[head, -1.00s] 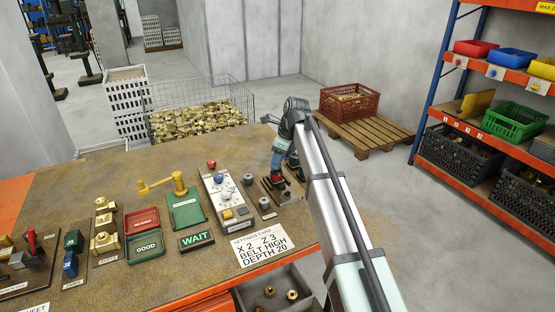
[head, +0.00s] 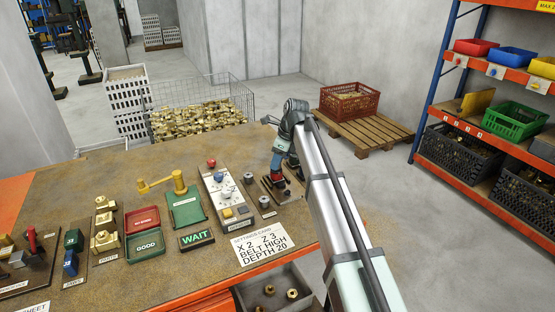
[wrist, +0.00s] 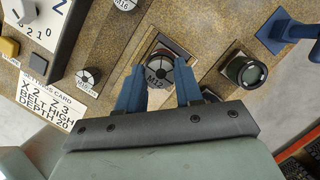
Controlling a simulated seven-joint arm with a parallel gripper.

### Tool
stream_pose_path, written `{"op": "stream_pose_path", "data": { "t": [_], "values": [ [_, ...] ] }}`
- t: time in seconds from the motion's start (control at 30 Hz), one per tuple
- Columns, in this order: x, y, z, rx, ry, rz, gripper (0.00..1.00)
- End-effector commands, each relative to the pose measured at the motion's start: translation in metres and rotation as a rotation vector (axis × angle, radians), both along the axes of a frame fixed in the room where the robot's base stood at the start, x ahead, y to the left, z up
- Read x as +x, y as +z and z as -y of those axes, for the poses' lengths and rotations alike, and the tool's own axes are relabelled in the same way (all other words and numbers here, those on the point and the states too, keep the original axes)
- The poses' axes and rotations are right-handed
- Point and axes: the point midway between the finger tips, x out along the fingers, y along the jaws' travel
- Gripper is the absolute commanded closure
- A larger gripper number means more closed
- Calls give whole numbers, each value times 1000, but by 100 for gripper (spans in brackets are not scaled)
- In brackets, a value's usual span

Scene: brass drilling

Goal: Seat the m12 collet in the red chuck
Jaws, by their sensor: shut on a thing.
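The M12 collet (wrist: 157,80), a dark round piece with its label on top, is between the blue fingers of my gripper (wrist: 159,88) in the wrist view. My gripper is shut on it. The collet is over a square-framed fixture (wrist: 185,54), and a dark round part shows just beyond it; I cannot tell how deep it sits. In the head view my gripper (head: 281,178) is low over the fixtures at the bench's right end. Red shows there beside the fingers, but the arm hides most of the chuck and the collet.
Two other labelled collets, one upper (wrist: 124,4) and one lower (wrist: 88,78), stand to the left. The settings card (head: 262,246) lies near the bench's front edge.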

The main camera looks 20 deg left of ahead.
Motion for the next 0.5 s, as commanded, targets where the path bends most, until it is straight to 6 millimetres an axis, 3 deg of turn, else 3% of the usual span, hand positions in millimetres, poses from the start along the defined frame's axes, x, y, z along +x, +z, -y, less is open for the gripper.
{"op": "stream_pose_path", "data": {
  "t": [0.5],
  "values": [
    [0,-6,0,0,0,0,100]
  ]
}}
